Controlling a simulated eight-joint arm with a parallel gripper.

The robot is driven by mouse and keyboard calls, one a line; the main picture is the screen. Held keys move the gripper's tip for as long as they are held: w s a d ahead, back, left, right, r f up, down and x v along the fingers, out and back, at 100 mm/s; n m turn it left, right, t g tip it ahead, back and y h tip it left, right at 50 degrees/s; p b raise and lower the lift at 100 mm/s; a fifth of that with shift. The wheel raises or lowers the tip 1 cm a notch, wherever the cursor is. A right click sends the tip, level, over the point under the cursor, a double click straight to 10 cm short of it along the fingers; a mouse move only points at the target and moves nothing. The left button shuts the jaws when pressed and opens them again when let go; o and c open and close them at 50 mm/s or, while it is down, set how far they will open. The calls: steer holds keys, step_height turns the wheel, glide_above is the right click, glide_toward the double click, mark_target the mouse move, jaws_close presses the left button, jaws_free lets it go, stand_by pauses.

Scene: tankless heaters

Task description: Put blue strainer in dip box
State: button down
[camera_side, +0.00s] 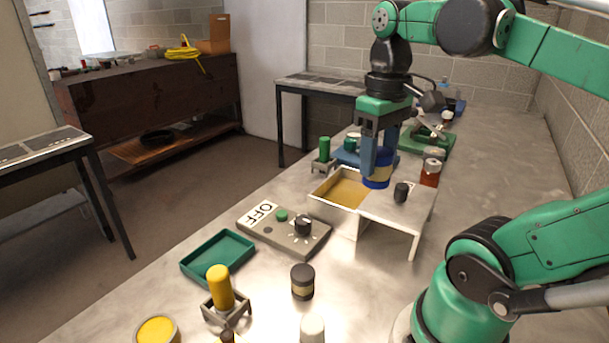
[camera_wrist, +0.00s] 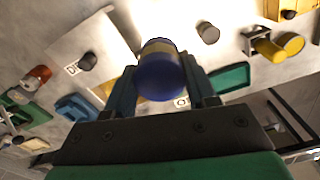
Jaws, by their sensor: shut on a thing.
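The blue strainer (camera_side: 378,182), a dark blue round piece with a yellowish band, is in my gripper (camera_side: 378,160). The gripper points down, with a finger on each side of it. In the wrist view the strainer (camera_wrist: 160,80) fills the space between the fingertips (camera_wrist: 165,85). The dip box (camera_side: 322,197) is a pale open box with a yellow-brown inside. In the side view the strainer overlaps the box's back right edge. I cannot tell its exact height over the box. In the wrist view the strainer and fingers hide part of the box.
A white stand with a black knob (camera_side: 401,192) adjoins the box on the right. A red jar (camera_side: 430,172) is behind it. An OFF control panel (camera_side: 285,230) and a green tray (camera_side: 218,257) lie in front. A green cylinder in a holder (camera_side: 324,152) stands behind left.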

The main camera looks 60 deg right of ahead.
steer(key=shift+w+d+r, duration=0.15)
steer(key=shift+w+d, duration=0.1)
steer(key=shift+w, duration=0.05)
steer(key=w+d+f+m, duration=0.2)
steer(key=w+d+f, duration=0.1)
steer(key=w+d, duration=0.45)
steer(key=shift+w+d+f+m, duration=0.5)
steer(key=shift+d+f, duration=0.75)
steer(key=shift+f, duration=1.15)
steer(key=shift+w+d+f+m, duration=0.35)
steer(key=shift+w+d+f, duration=0.6)
steer(key=shift+f, duration=1.45)
steer(key=shift+w+d+f+m, duration=0.25)
steer(key=shift+d+f+m, duration=0.2)
steer(key=shift+d+f, duration=1.5)
steer(key=shift+a+f, duration=0.2)
steer(key=shift+f, duration=0.35)
steer(key=shift+a+f, duration=0.2)
steer(key=shift+f, duration=0.3)
steer(key=shift+c, duration=1)
jaws_free()
steer(key=shift+r, duration=0.1)
